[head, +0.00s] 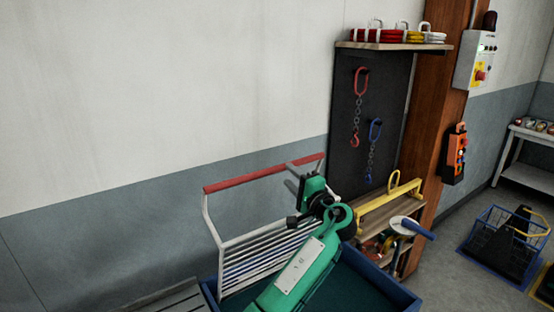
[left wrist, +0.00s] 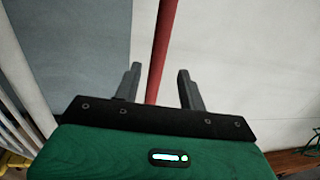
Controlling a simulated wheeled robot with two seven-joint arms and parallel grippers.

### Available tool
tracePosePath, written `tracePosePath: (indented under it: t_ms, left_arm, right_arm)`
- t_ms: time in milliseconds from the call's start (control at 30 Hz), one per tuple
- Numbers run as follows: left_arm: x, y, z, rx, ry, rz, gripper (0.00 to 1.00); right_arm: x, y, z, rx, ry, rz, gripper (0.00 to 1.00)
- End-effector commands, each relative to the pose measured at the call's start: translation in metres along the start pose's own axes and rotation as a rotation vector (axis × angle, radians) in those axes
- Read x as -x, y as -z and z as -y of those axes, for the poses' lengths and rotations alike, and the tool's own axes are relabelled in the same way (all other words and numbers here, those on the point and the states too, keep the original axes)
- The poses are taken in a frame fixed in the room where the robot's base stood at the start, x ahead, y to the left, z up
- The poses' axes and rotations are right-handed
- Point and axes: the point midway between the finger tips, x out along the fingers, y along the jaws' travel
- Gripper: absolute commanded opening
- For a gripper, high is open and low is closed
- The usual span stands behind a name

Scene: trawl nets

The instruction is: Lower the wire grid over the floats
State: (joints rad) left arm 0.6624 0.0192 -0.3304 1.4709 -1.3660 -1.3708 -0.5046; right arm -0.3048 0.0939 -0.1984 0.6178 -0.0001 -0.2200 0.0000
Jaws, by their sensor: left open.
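The wire grid (head: 262,255) is white and stands raised at the back of a blue-rimmed crate (head: 395,290). A red bar (head: 250,177) runs along its top edge; it also shows in the left wrist view (left wrist: 162,45). My left gripper (head: 294,176) is open near the right part of the red bar. In the left wrist view the bar shows between the two spread fingers (left wrist: 160,73), apart from both. I cannot tell how deep the bar sits between them. No floats can be made out; my green arm hides much of the crate. My right gripper is out of view.
A shelf unit with a yellow bar (head: 385,200) stands close to the right of my arm. Red (head: 356,108) and blue (head: 374,150) chain hooks hang on a dark board behind. A blue wire basket (head: 485,232) is on the floor at right. The wall above the grid is bare.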

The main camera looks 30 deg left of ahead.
Motion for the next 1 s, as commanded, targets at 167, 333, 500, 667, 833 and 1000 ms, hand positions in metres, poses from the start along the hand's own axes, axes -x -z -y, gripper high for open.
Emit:
tracePosePath:
  t_ms: [167, 333, 500, 667, 833, 1000]
  left_arm:
    - [-0.039, -0.001, 0.004, -0.003, 0.001, 0.002, 0.41]
    - [-0.064, 0.000, 0.003, -0.002, 0.001, 0.001, 0.41]
    - [-0.075, 0.000, 0.000, 0.000, -0.002, 0.001, 0.41]
    - [-0.077, 0.000, -0.001, 0.000, -0.002, 0.000, 0.41]
    - [-0.076, 0.000, -0.001, 0.001, -0.001, 0.000, 0.35]
    - [-0.076, 0.000, -0.001, 0.000, -0.001, 0.000, 0.02]
  right_arm:
    - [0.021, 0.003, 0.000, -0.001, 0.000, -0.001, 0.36]
    - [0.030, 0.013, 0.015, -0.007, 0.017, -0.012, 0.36]
    - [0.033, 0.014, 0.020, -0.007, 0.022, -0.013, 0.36]
    - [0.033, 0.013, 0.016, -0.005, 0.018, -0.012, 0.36]
    - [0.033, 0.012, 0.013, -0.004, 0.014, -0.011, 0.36]
    - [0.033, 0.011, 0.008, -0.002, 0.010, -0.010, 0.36]
